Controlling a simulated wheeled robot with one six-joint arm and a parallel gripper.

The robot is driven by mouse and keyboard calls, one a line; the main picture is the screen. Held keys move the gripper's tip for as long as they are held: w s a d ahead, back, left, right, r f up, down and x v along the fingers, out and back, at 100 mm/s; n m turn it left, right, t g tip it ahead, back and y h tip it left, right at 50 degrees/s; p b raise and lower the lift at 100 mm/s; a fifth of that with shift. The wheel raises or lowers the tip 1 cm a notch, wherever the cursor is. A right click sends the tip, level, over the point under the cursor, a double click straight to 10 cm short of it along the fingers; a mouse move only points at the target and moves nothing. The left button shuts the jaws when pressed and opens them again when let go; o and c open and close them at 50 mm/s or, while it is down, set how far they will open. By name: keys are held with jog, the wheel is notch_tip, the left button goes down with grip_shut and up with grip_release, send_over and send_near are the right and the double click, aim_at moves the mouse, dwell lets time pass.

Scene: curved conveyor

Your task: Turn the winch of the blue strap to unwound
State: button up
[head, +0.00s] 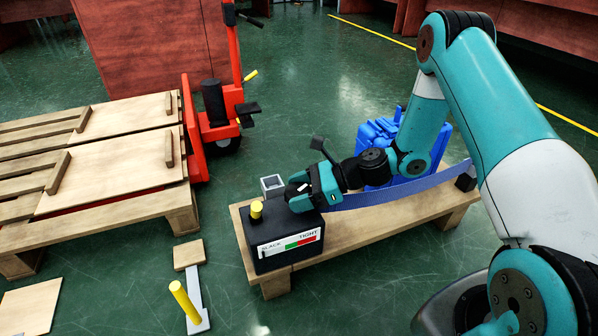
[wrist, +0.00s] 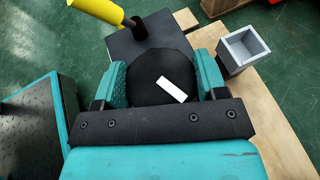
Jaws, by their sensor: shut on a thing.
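The winch (head: 288,244) is a black box on the near left end of a low wooden bench. Its front has a white gauge marked SLACK on the left and TIGHT on the right, with a green and a red band. The blue strap (head: 400,190) runs from the winch to a black block at the bench's right end. My gripper (head: 303,192) is over the winch top. In the wrist view its teal jaws are shut on a round black drum (wrist: 160,80) with a white mark.
The wooden bench (head: 352,222) carries the winch. A small grey open box (head: 272,186) stands beside it, behind my gripper. A blue crate-like object (head: 378,138) is behind the strap. Wooden pallets (head: 115,160) and a red pallet truck (head: 220,125) are at left. A yellow-handled lever (head: 185,302) is in front.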

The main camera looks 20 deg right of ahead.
aim_at(299, 191)
jog(key=n+g+p, duration=0.2)
jog(key=n+g, duration=0.1)
jog(key=n+g+y+p, duration=0.1)
jog(key=g+p, duration=0.1)
jog(key=shift+r+n, duration=0.25)
jog(key=shift+n, duration=0.05)
jog(key=n+g, duration=0.2)
jog(key=g, duration=0.1)
jog(key=shift+f, duration=0.15)
jog(key=shift+n+g+h, duration=0.5)
jog(key=shift+n+g, duration=0.4)
jog(key=o, duration=0.9)
jog(key=shift+o, duration=0.2)
notch_tip(299, 191, up, 20)
jog(key=p, duration=1.2)
jog(key=shift+p, duration=0.35)
